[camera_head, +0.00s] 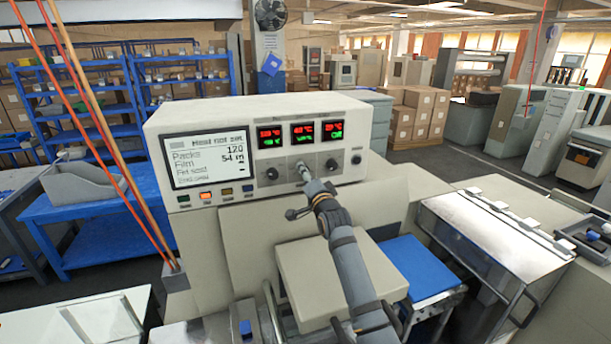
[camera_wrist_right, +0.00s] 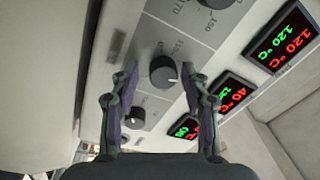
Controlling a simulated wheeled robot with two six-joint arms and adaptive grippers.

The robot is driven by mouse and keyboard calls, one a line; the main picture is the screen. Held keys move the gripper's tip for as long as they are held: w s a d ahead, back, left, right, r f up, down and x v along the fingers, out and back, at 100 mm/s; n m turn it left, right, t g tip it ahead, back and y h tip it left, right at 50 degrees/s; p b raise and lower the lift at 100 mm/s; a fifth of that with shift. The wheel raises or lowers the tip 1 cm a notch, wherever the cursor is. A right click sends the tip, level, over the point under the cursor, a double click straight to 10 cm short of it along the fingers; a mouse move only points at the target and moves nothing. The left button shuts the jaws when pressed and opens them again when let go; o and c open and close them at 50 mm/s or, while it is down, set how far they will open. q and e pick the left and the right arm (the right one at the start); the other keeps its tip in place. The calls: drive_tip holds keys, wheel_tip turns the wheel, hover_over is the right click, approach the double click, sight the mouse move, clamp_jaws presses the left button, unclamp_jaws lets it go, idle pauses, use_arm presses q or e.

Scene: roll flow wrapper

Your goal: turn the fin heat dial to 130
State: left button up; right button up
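The control panel (camera_head: 220,145) has a row of round dark dials under three lit displays. The middle dial (camera_wrist_right: 163,72) shows a white pointer mark in the right wrist view. Its scale print is too small to read surely, so I cannot tell which dial is the fin heat one. My right gripper (camera_head: 302,172) is at the panel, hiding the middle dial in the head view. In the right wrist view its fingers (camera_wrist_right: 165,82) are open, one on each side of that dial, with gaps visible. My left gripper is not in view.
Another dial (camera_wrist_right: 134,117) and a dial at the top edge (camera_wrist_right: 218,4) flank the middle one. The nearest display (camera_wrist_right: 282,38) reads 120 °C in red and green. A white screen (camera_head: 208,160) is on the panel's left. A clear-covered box (camera_head: 490,245) stands at right.

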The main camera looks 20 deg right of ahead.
drive_tip(key=shift+s+r, duration=0.1)
drive_tip(key=s, duration=1.1)
drive_tip(key=shift+s+f, duration=0.4)
drive_tip(key=shift+f, duration=0.05)
drive_tip(key=shift+d, duration=0.15)
